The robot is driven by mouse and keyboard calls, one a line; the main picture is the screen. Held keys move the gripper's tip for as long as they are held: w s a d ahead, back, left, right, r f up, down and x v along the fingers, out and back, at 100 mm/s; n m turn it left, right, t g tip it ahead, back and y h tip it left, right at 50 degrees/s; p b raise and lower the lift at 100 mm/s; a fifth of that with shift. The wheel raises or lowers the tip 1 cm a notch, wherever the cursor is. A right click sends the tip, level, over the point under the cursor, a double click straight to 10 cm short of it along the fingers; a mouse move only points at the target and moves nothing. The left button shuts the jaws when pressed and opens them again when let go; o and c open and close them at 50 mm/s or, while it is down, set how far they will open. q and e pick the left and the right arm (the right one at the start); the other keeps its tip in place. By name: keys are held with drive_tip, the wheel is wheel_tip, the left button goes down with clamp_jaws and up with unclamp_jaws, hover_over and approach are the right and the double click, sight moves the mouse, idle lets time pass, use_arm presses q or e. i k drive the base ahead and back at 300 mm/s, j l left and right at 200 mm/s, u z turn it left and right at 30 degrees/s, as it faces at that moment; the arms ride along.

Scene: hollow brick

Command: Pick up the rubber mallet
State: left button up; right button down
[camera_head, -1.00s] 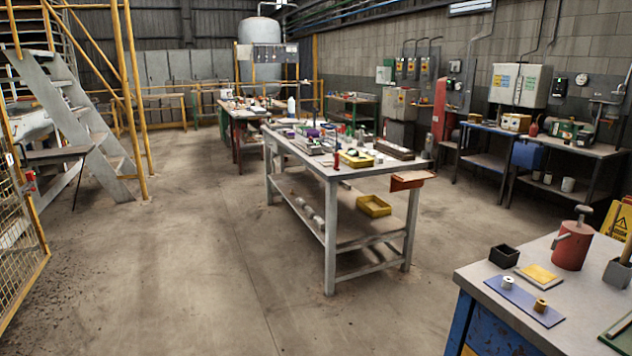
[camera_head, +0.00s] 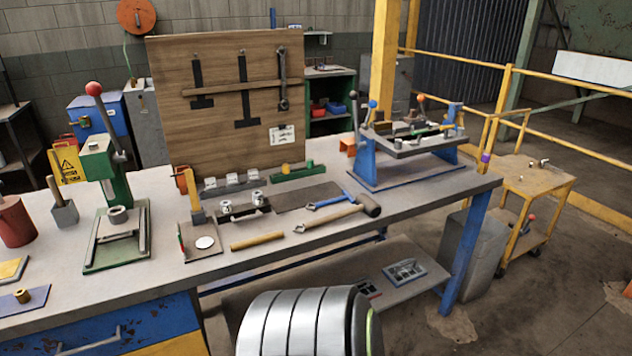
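The rubber mallet (camera_head: 370,205) lies on the grey workbench (camera_head: 270,262), right of its middle and near the front edge. It has a dark, rounded head at the right and a light wooden handle stretching left and slightly towards me. A blue-handled tool (camera_head: 332,201) lies just behind the handle, very close to it; I cannot tell if they touch. Neither gripper shows in the head view.
A loose wooden handle (camera_head: 257,241) lies left of the mallet. A green press (camera_head: 110,180) stands on the left, and a blue-framed fixture (camera_head: 405,150) stands behind right. A wooden tool board (camera_head: 225,120) rises at the back. A yellow cart (camera_head: 535,185) stands on the right.

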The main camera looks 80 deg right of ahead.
sight(365, 203)
drive_tip(key=z, duration=2.95)
drive_tip(key=i+l+u, duration=0.1)
drive_tip(key=i, duration=0.05)
